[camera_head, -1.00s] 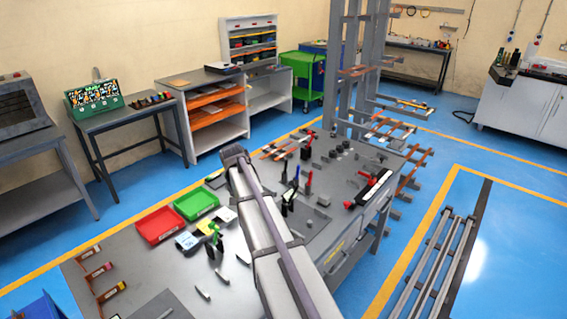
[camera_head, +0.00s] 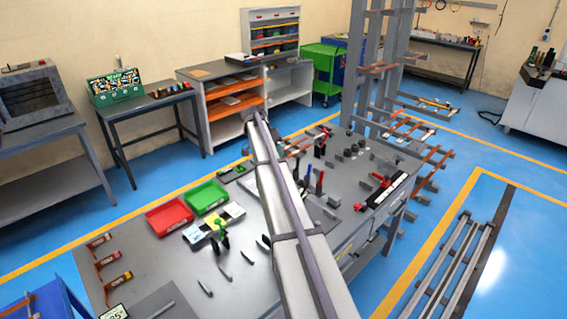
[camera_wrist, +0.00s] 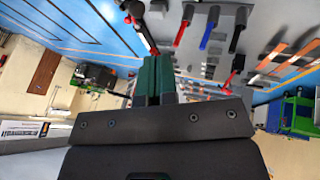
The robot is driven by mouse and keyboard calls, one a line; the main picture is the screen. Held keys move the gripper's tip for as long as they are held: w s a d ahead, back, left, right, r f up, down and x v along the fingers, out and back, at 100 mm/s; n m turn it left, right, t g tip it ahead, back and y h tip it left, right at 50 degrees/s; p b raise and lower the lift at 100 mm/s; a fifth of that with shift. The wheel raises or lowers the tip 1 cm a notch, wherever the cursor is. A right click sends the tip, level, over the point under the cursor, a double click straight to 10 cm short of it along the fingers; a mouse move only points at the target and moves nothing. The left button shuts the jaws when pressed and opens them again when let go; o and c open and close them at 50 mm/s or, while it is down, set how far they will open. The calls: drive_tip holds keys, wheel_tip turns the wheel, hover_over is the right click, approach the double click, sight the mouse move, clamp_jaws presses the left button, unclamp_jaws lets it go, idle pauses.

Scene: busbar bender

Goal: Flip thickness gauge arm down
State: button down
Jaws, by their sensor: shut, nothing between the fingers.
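In the wrist view my gripper (camera_wrist: 154,75) shows as two dark green fingers side by side, shut with nothing between them. Upright handles stand on the workbench: a red one (camera_wrist: 185,25), a blue one (camera_wrist: 210,27) and a black one (camera_wrist: 238,28). They lie beyond and to the right of the fingertips, apart from them. In the head view the red handle (camera_head: 319,182) stands on the bench behind my arm, which hides part of the bench. I cannot tell which piece is the thickness gauge arm. My fingers are not clear in the head view.
The grey workbench (camera_head: 150,262) holds a red tray (camera_head: 170,216), a green tray (camera_head: 208,197) and several small tools. A black bar with red parts (camera_head: 387,189) lies near its right edge. A grey rack (camera_head: 369,60) stands behind.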

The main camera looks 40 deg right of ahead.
drive_tip(key=s+b+x, duration=0.2)
drive_tip(key=b+x, duration=0.6)
drive_tip(key=x, duration=0.3)
drive_tip(key=shift+s, duration=0.4)
drive_tip(key=shift+s+a+r, duration=0.1)
